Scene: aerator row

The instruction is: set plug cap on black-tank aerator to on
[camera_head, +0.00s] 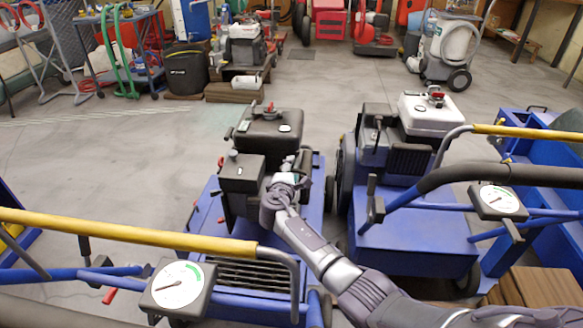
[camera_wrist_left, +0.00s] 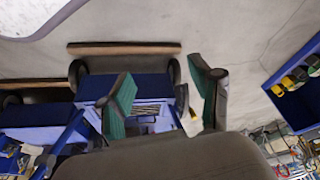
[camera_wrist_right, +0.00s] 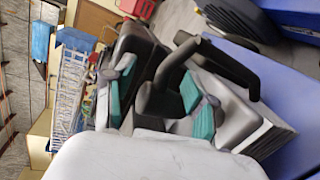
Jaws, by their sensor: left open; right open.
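The black-tank aerator (camera_head: 312,215) stands left of centre in the head view, with its black tank (camera_head: 262,143) on top. My right arm reaches over its blue deck. My right gripper (camera_head: 297,172) is at the right side of the engine, below the tank. In the right wrist view its teal-padded fingers (camera_wrist_right: 160,97) are apart, on either side of a black curved part (camera_wrist_right: 178,62). I cannot tell whether this is the plug cap, or whether the fingers touch it. My left gripper (camera_wrist_left: 163,97) is open and empty in the left wrist view; the head view does not show it.
A white-tank aerator (camera_head: 415,240) stands close on the right, leaving a narrow gap. A yellow handlebar (camera_head: 130,232) and a gauge (camera_head: 178,287) lie in front of the black-tank machine. The floor (camera_head: 120,140) behind and left is clear.

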